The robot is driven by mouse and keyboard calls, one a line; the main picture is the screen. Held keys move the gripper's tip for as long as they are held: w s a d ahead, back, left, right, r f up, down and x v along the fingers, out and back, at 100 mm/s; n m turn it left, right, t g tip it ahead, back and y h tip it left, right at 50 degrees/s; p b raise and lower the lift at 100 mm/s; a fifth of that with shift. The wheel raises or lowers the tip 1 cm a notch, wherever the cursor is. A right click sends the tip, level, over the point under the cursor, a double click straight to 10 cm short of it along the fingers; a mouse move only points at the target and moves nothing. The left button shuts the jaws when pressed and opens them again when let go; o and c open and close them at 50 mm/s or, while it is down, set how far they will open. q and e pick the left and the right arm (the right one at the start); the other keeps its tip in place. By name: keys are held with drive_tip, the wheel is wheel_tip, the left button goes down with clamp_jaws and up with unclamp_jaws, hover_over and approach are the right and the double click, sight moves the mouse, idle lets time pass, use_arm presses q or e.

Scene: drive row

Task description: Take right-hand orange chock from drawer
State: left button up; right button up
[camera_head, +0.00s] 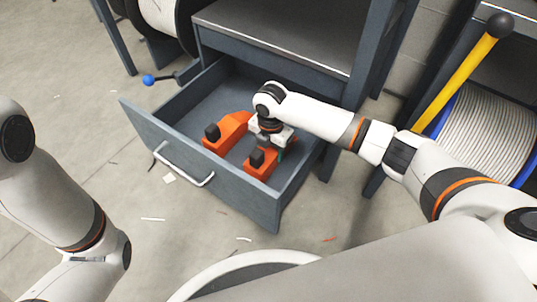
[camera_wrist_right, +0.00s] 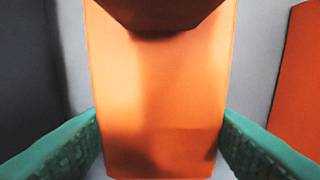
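Two orange chocks with black blocks on top lie in the open grey drawer (camera_head: 145,118). The right-hand chock (camera_head: 260,165) is nearer the drawer's right wall; the left-hand chock (camera_head: 226,134) lies beside it. My right gripper (camera_head: 272,146) points down into the drawer over the back part of the right-hand chock, partly hiding it. In the right wrist view, this chock (camera_wrist_right: 160,100) fills the middle between my green finger pads (camera_wrist_right: 160,140), which stand open on either side with slim gaps. The other chock (camera_wrist_right: 300,85) shows at the right edge. My left gripper is out of view.
The drawer has a pale front handle (camera_head: 183,167) and hangs out of a grey bench (camera_head: 290,35). A yellow lever (camera_head: 455,85) and a cable reel (camera_head: 490,130) are at the right. Bits of scrap litter the floor.

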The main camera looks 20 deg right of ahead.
drive_tip(key=c, duration=0.5)
drive_tip(key=shift+r, duration=0.1)
